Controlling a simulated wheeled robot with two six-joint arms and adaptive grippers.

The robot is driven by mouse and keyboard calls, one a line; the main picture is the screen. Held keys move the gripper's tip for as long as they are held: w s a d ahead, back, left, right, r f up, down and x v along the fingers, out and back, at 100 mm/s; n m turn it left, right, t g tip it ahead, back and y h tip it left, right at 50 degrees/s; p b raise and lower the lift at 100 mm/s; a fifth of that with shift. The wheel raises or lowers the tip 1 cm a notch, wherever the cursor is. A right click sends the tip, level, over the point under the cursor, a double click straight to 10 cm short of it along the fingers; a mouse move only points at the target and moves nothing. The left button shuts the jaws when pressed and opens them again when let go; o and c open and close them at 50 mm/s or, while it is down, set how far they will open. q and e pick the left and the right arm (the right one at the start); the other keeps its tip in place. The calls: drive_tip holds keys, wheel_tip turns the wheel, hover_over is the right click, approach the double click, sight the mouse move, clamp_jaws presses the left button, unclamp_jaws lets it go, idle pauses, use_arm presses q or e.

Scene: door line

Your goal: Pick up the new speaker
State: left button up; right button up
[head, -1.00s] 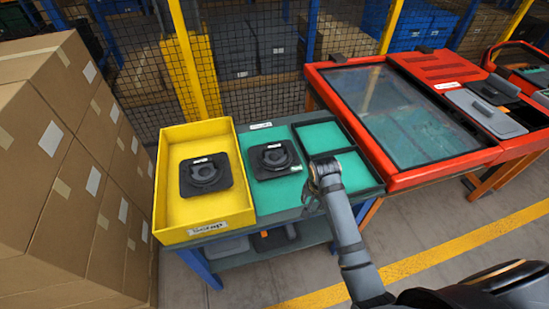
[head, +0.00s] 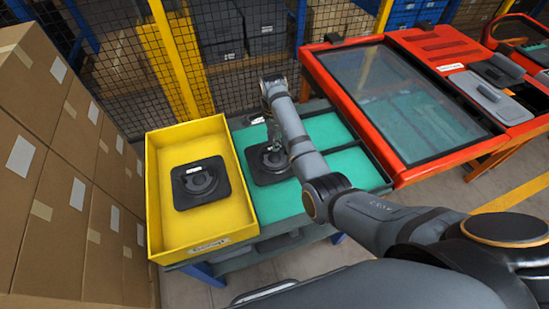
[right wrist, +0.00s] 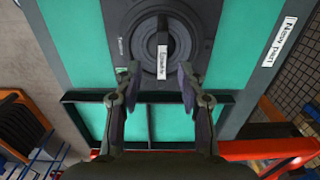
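The new speaker (head: 264,176), a black square plate with a round ring, lies flat on the green mat (head: 246,134) of the part tray. My right arm partly covers it in the head view. In the right wrist view the speaker (right wrist: 194,22) shows at the top, with a raised bar and small label across its middle. My right gripper (head: 271,142) is above the speaker's area. In the right wrist view the gripper (right wrist: 159,76) is open and empty, its fingertips apart on either side of the bar's line, seen just below the speaker's ring. My left gripper is not in view.
A yellow bin (head: 226,180) left of the mat holds another black speaker (head: 200,184). A dark-rimmed green compartment (right wrist: 160,118) lies beside the new speaker. A red-framed glass-lidded station (head: 400,100) stands right. Stacked cardboard boxes (head: 60,190) stand left; mesh fence (head: 120,80) behind.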

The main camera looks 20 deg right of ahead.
sight(274, 156)
drive_tip(key=shift+w+f, duration=0.6)
drive_tip(key=shift+f, duration=0.25)
drive_tip(key=shift+s+d+f+p, duration=0.1)
drive_tip(key=shift+s+f+p, duration=0.05)
drive_tip(key=shift+f+p, duration=0.2)
drive_tip(key=shift+s+d+f+p, duration=0.15)
drive_tip(key=shift+f+p, duration=0.1)
drive_tip(key=shift+f, duration=0.2)
drive_tip(key=shift+s+f, duration=0.15)
drive_tip(key=shift+f, duration=0.5)
drive_tip(key=shift+s+f, duration=0.15)
drive_tip(key=shift+f, duration=0.45)
drive_tip(key=shift+w+f, duration=0.15)
drive_tip(key=shift+f, duration=0.3)
clamp_jaws()
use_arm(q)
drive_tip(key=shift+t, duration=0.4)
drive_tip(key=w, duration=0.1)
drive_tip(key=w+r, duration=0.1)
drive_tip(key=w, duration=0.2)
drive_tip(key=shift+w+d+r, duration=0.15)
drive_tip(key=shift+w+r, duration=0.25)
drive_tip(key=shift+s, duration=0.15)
use_arm(e)
drive_tip(key=shift+r, duration=0.15)
